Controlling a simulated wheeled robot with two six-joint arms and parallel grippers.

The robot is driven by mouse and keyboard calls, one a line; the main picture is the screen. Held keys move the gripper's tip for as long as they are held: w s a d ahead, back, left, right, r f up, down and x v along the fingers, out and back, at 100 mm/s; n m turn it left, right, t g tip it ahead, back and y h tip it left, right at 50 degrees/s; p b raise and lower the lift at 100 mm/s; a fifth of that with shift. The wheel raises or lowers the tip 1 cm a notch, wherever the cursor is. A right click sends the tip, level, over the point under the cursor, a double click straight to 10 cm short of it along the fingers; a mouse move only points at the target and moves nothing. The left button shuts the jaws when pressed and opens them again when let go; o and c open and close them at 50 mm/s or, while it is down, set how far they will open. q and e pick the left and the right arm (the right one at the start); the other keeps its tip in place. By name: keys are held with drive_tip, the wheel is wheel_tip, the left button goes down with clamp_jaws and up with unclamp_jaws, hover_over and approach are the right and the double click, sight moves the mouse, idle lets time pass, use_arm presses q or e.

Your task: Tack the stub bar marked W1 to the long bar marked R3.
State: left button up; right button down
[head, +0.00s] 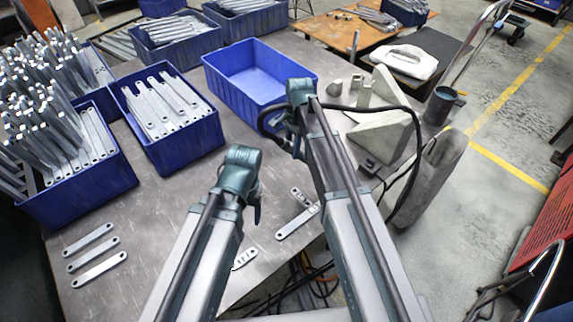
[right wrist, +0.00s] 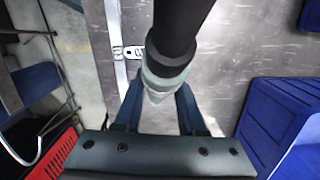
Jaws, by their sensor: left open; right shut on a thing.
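My right gripper (right wrist: 158,98) is shut on a dark round-bodied tool (right wrist: 182,28) with a grey collar and pale tip, apparently the tack torch. In the head view, the right arm hides most of this gripper. My left gripper (head: 256,212) points down over the table, mostly hidden by its wrist; it holds nothing I can see. A long flat bar (head: 292,224) lies right of it, with a short holed bar (head: 299,195) close by; whether they touch is unclear. Another holed piece (head: 243,259) shows between the arms. Holed metal (right wrist: 130,52) also shows in the wrist view. No marks are readable.
Several loose bars (head: 93,254) lie at the table's front left. Blue bins (head: 180,155) of bars stand behind them, and an empty blue bin (head: 232,88) stands at the back. Grey blocks (head: 382,138) and a black cable (head: 421,140) are at the right.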

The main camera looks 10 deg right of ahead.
drive_tip(key=s+a+r+m+y, duration=0.1)
drive_tip(key=s+a+m+y, duration=0.2)
drive_tip(key=s, duration=0.5)
drive_tip(key=shift+m+h, duration=0.3)
drive_tip(key=shift+m, duration=0.3)
drive_tip(key=f+b, duration=0.5)
drive_tip(key=shift+d+f, duration=0.15)
drive_tip(key=shift+d, duration=0.05)
drive_tip(key=shift+s+f+b, duration=0.1)
drive_tip(key=shift+f+b, duration=0.2)
drive_tip(key=shift+b, duration=0.15)
idle(1.4)
wheel_tip(320, 180, up, 5)
drive_tip(key=p, duration=0.5)
idle(0.4)
